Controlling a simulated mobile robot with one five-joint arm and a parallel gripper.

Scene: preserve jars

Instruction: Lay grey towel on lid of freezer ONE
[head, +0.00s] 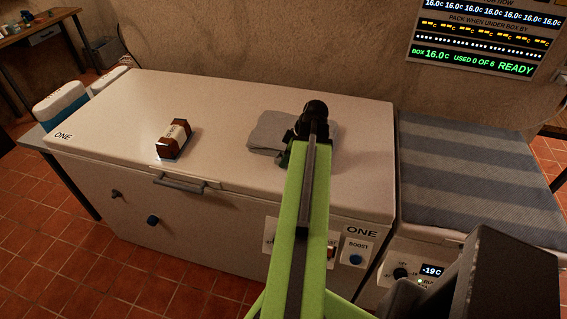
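A white chest freezer marked ONE (235,105) stands in the middle of the view with its lid shut. The grey towel (268,132) lies folded on the right part of the lid. My green arm reaches over the lid, and its dark end (308,128) is above or on the towel and hides part of it. The gripper's fingers are hidden, so I cannot tell whether they hold the towel or touch it.
A brown box with a pale label (174,139) sits on the lid's left half. A striped grey cloth (475,175) covers the unit at right, which reads -19C. White-and-blue containers (62,102) stand at left. A display (485,38) hangs on the wall.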

